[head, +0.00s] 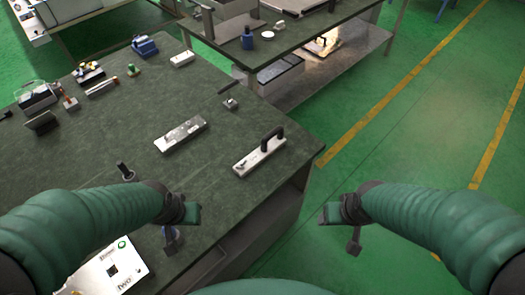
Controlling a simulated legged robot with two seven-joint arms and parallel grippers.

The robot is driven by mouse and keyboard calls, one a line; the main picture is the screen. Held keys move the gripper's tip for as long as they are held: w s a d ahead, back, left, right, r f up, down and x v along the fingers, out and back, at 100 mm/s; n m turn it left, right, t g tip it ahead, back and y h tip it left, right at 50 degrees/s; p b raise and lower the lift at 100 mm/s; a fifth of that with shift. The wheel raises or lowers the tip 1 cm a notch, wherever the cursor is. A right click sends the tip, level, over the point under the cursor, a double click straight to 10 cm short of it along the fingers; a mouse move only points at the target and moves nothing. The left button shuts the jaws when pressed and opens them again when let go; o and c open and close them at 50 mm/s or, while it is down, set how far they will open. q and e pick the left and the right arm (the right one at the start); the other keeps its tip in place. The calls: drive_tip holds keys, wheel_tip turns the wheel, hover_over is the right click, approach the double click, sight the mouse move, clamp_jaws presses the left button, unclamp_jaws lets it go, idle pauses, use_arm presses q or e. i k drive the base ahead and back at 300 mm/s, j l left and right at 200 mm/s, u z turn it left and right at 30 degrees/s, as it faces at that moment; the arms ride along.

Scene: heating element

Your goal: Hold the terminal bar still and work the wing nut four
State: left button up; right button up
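A grey metal bar (180,133) with small fittings on top lies on the dark green bench. A pale bar with a black arched handle (258,153) lies to its right, near the bench's right edge. I cannot tell which is the terminal bar, and no wing nut is clearly made out at this size. My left gripper (180,222) hangs over the bench's near part, apart from both bars. My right gripper (343,228) is over the green floor, right of the bench. Neither gripper visibly holds anything; their finger gaps are unclear.
A white panel with printed labels (105,270) lies at the near left. A small dark upright knob (125,170) and a small metal fitting (230,103) stand on the bench. Several small devices fill its far left. Another bench (285,42) stands behind.

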sight(242, 166)
drive_tip(key=i+l+u, duration=0.1)
drive_tip(key=u, duration=0.3)
drive_tip(key=l+u, duration=0.4)
drive_tip(key=i+l+u, duration=0.1)
drive_tip(key=u, duration=0.3)
drive_tip(key=l+u, duration=0.25)
drive_tip(key=l, duration=1.5)
